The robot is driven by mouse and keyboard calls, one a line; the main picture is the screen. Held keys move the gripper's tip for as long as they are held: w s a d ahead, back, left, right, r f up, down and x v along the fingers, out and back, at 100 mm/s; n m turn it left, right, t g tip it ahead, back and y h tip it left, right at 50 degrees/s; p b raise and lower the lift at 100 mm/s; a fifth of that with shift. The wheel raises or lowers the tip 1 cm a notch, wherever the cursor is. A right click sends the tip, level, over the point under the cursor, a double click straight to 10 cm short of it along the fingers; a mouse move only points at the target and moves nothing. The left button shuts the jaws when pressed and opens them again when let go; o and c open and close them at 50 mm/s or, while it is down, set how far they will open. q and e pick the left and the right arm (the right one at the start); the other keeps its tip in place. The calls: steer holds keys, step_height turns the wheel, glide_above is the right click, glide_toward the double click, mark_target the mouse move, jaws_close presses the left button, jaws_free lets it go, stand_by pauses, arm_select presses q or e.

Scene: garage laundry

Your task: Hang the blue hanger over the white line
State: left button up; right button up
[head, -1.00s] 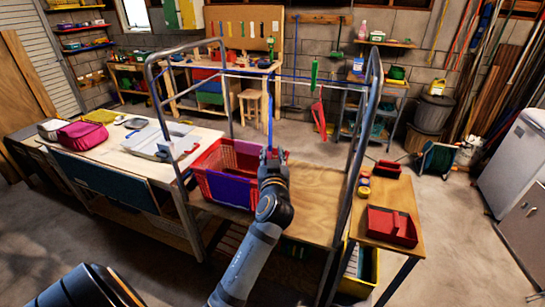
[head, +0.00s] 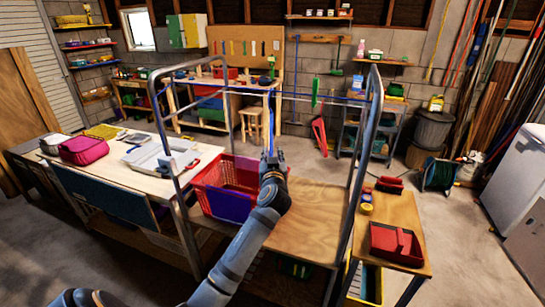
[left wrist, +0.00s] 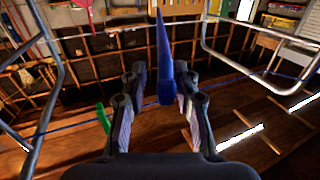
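The blue hanger (head: 270,137) is seen edge-on as a thin upright strip above my left gripper (head: 271,160). Lines run between the posts of the metal rack (head: 372,135). A blue line (head: 335,97) shows clearly, and the white line is too thin to place surely in the head view. The hanger's top is near the lines; I cannot tell whether it touches one. A green hanger (head: 316,93) hangs to the right. My right gripper is not in view.
A red basket (head: 212,182) with a purple side stands on the rack's wooden shelf (head: 305,225). A side table with a red bin (head: 396,243) stands right. A worktable (head: 125,160) holds a pink bag and grey tray at left.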

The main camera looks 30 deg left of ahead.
arm_select(q)
jaws_close()
steer(key=shift+r, duration=0.1)
steer(key=shift+r+p, duration=1.6)
steer(key=shift+r, duration=0.7)
steer(key=shift+f, duration=0.1)
